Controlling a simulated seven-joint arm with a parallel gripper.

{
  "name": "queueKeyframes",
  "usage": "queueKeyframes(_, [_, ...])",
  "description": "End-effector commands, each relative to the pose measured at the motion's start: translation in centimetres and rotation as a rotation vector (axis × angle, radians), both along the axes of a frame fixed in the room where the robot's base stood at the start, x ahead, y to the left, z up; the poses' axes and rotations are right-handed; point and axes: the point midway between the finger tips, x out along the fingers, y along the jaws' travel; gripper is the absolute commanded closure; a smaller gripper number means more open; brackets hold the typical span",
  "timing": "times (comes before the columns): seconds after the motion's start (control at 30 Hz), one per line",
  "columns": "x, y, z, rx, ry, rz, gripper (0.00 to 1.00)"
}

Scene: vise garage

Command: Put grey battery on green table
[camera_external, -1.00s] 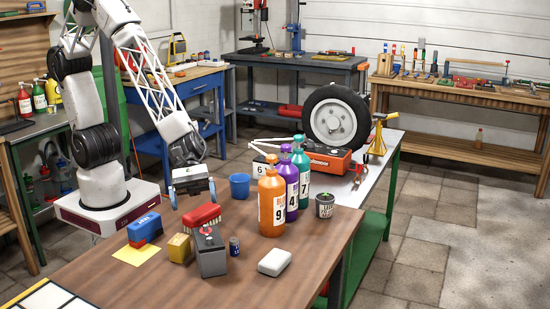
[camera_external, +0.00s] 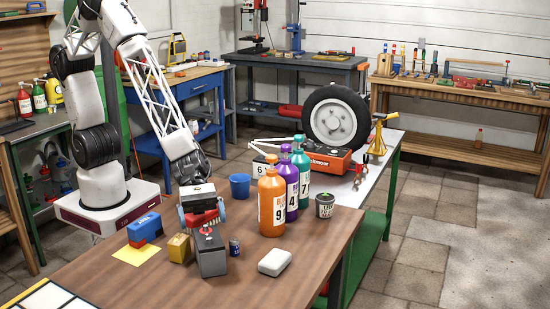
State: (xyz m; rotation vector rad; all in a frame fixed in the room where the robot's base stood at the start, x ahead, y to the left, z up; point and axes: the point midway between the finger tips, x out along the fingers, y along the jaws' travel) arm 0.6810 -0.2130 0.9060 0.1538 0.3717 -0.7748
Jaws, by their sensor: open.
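The grey battery (camera_external: 211,257) stands upright on the brown wooden table (camera_external: 150,285), with a dark top and a red terminal. My gripper (camera_external: 202,215) is open, pointing down just behind the battery, with its blue-tipped fingers on either side of the red brush (camera_external: 206,219). I cannot tell if it touches the brush, which it partly hides. A green-legged table with a pale top (camera_external: 374,180) adjoins the wooden table at the back right. Another green-framed bench (camera_external: 30,130) stands at the far left.
Orange (camera_external: 271,205), purple (camera_external: 291,185) and teal (camera_external: 301,170) bottles stand right of the battery. A tire (camera_external: 335,118) and red toolbox (camera_external: 328,160) occupy the pale-topped table.

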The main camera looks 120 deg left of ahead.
Motion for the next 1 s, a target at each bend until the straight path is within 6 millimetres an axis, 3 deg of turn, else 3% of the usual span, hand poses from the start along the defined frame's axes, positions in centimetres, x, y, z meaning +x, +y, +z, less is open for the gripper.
queueKeyframes(0.57, [0.7,-0.8,-0.5,0.0,0.001,-0.002,0.01])
queueKeyframes(1.0, [3.5,-3.5,-2.0,0.0,0.001,-0.001,0.01])
